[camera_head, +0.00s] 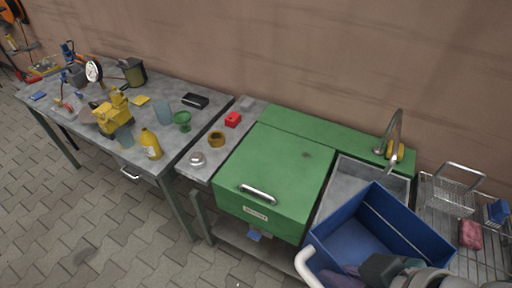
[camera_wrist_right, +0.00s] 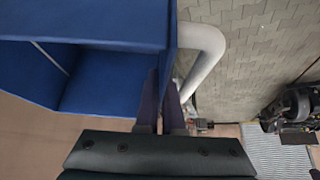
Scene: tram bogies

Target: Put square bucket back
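The square bucket (camera_head: 365,235) is a blue open box. It is tilted in front of and partly over the sink (camera_head: 350,180) at the lower right of the head view, and it looks empty. It also fills the upper left of the right wrist view (camera_wrist_right: 100,75). My right gripper (camera_head: 345,277) is at the bucket's near edge; in the right wrist view its dark fingers (camera_wrist_right: 162,105) lie along both sides of the bucket's wall, closed on it. The exact contact is partly hidden. My left gripper is not in view.
A tap (camera_head: 392,138) rises behind the sink. A green cabinet (camera_head: 275,175) stands left, a wire rack (camera_head: 488,245) right. The grey workbench (camera_head: 85,110) carries a yellow bottle (camera_head: 150,144) and other items.

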